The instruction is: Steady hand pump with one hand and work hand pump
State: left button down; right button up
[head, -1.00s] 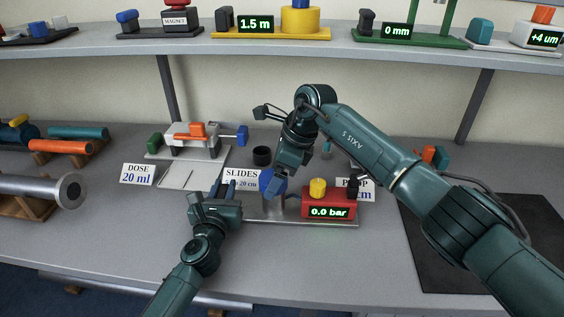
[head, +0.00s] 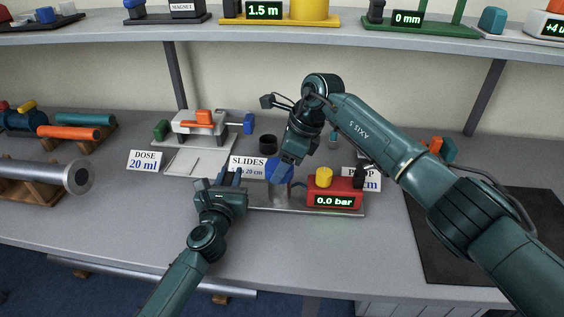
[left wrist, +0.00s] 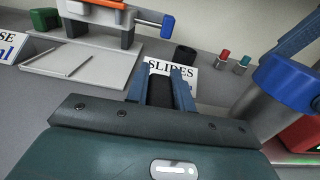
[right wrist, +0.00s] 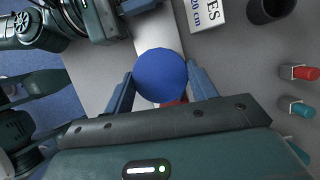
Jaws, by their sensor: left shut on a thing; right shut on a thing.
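The hand pump has a metal base plate (head: 295,210), an upright grey cylinder (head: 280,192) and a red gauge box (head: 320,187) with a yellow top, reading 0.0 bar. My right gripper (head: 281,166) comes down from above and is shut on the pump's round blue knob (right wrist: 160,77). The knob also shows in the left wrist view (left wrist: 290,82), at the right. My left gripper (head: 230,177) is low at the left end of the pump. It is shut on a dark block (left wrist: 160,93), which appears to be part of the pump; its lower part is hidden.
Behind the pump are a SLIDES card (head: 247,167) and a black cup (head: 267,144). A clamp-like device (head: 203,124) and a DOSE card (head: 146,161) are to the left. A black mat (head: 460,245) lies at the right. The table front is clear.

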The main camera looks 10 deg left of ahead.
jog(key=c, duration=0.4)
jog(key=shift+o, duration=0.2)
jog(key=m+t, duration=0.1)
jog(key=m, duration=0.3)
jog(key=shift+s+t, duration=0.1)
jog(key=shift+t, duration=0.3)
jog(key=shift+m+t+h, duration=0.5)
jog(key=shift+m, duration=1.1)
jog(key=o, duration=1.2)
jog(key=shift+c, duration=0.2)
jog(key=shift+r, duration=0.1)
jog(key=v, duration=1.1)
jog(key=shift+r, duration=0.4)
jog(key=shift+d, duration=0.1)
